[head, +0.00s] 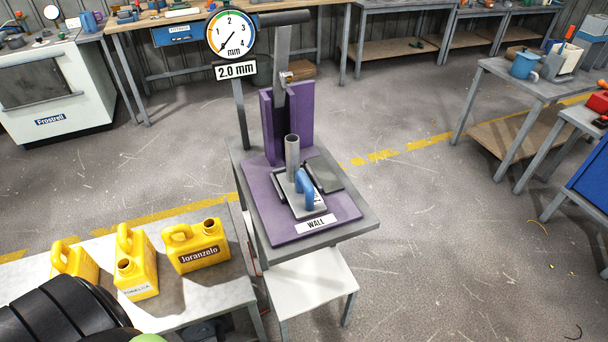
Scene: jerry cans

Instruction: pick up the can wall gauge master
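What looks like the can wall gauge master is a grey block with a blue loop handle (306,188). It sits on the purple base of a gauge stand (262,215), behind a white "WALL" label (315,224). An upright grey metal tube (292,155) rises just behind the handle, and a dark flat pad (324,174) lies to its right. The stand's round dial (231,36) has a mm scale, with a "2.0 mm" sign below. Neither of my grippers shows; only a dark part, probably my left arm, enters at the lower left.
Yellow jerry cans (198,247) stand on a pale bench (185,315) at the lower left. A white stool-like table (312,283) is in front of the gauge's grey table (362,226). Benches line the back and right. The floor at right centre is clear.

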